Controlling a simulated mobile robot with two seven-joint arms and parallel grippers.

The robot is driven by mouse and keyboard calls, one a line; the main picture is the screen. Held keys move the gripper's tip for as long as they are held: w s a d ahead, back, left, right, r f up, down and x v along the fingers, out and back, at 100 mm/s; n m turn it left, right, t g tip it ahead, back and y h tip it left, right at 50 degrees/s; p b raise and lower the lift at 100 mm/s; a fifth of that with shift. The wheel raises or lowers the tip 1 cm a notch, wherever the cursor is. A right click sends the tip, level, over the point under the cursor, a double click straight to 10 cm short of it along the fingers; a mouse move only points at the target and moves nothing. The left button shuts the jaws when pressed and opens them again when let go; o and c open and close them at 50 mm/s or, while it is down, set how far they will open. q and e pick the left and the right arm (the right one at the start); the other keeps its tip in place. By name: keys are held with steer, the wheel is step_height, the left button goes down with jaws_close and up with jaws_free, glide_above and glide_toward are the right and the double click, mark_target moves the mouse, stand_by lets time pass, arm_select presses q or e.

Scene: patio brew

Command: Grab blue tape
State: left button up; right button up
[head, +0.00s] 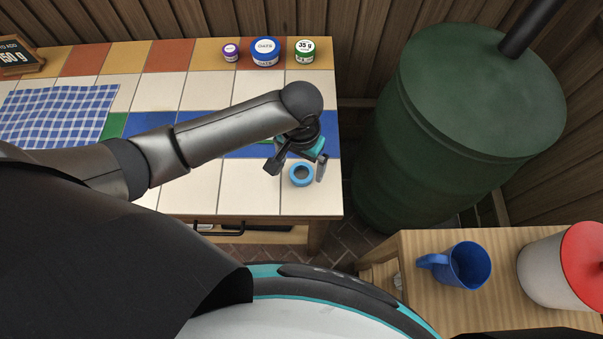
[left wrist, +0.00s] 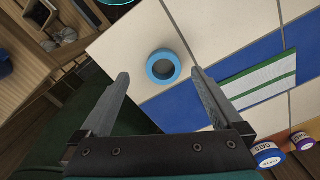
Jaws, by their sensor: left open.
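The blue tape (head: 302,175) is a small ring lying flat on white tiles near the front right corner of the tiled counter (head: 245,197). My left gripper (head: 298,168) is open above the tape, with a finger showing on each side of it in the head view. In the left wrist view the tape (left wrist: 163,67) shows between and just beyond the two spread fingertips of the left gripper (left wrist: 159,75). Nothing is held, and the gap down to the tape is hard to judge. My right gripper is not in view.
Purple (head: 230,53), blue-labelled (head: 265,52) and green-labelled (head: 305,51) jars stand at the counter's back. A checked cloth (head: 58,115) lies left. A green barrel (head: 440,130) stands right of the counter. A blue mug (head: 466,266) and red-lidded container (head: 560,270) stand on a wooden table.

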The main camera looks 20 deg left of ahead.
mark_target(301, 177)
arm_select(q)
steer(key=shift+f, duration=0.25)
steer(key=shift+w+f, duration=0.15)
steer(key=shift+f, duration=0.2)
steer(key=f+b, duration=0.1)
steer(key=w+f, duration=0.1)
steer(key=f, duration=0.1)
steer(key=shift+a+f+b, duration=0.1)
steer(key=shift+f+b, duration=0.15)
steer(key=shift+b, duration=0.15)
steer(key=shift+f, duration=0.45)
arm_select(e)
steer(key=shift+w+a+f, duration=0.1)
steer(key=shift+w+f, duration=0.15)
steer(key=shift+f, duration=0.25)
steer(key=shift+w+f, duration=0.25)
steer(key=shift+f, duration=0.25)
arm_select(q)
steer(key=c, duration=1.4)
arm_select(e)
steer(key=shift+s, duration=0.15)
arm_select(q)
steer(key=shift+o, duration=0.2)
steer(key=shift+r, duration=0.15)
